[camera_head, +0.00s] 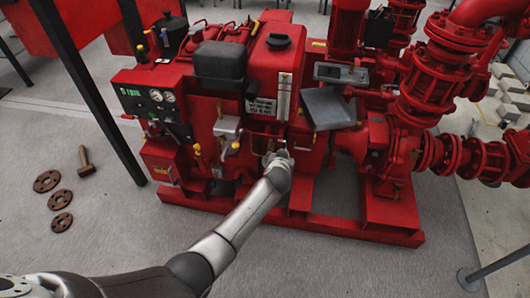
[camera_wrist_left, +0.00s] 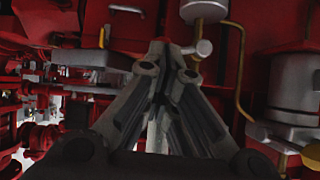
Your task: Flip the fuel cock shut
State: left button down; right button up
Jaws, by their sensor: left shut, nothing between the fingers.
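The red pumpset engine (camera_head: 280,65) stands in the middle of the head view. My left arm reaches up to its front, and my left gripper (camera_head: 281,150) is at the engine's front, below the sight gauge. In the left wrist view the gripper (camera_wrist_left: 168,68) has its fingers together and empty. A small grey lever-like fitting (camera_wrist_left: 203,48), which looks like the fuel cock, shows right beside the fingertips, under a grey cylinder (camera_wrist_left: 205,10). I cannot tell whether the fingers touch it. In the head view the gripper hides most of it. My right gripper is not in view.
A brass-coloured pipe (camera_wrist_left: 238,70) runs close to the right of the fingers. A grey tilted panel (camera_head: 328,108) and red pump pipework (camera_head: 430,90) stand to the right. A black post (camera_head: 95,95) rises at left. Flanges (camera_head: 60,198) and a hammer (camera_head: 86,161) lie on the floor.

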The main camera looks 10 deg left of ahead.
pick_arm(q)
jog(key=shift+a+f, duration=0.4)
jog(key=shift+a, duration=0.2)
jog(key=shift+s+r, duration=0.1)
jog(key=v, duration=1.1)
jog(key=shift+s+r, duration=0.2)
jog(key=shift+s, duration=0.15)
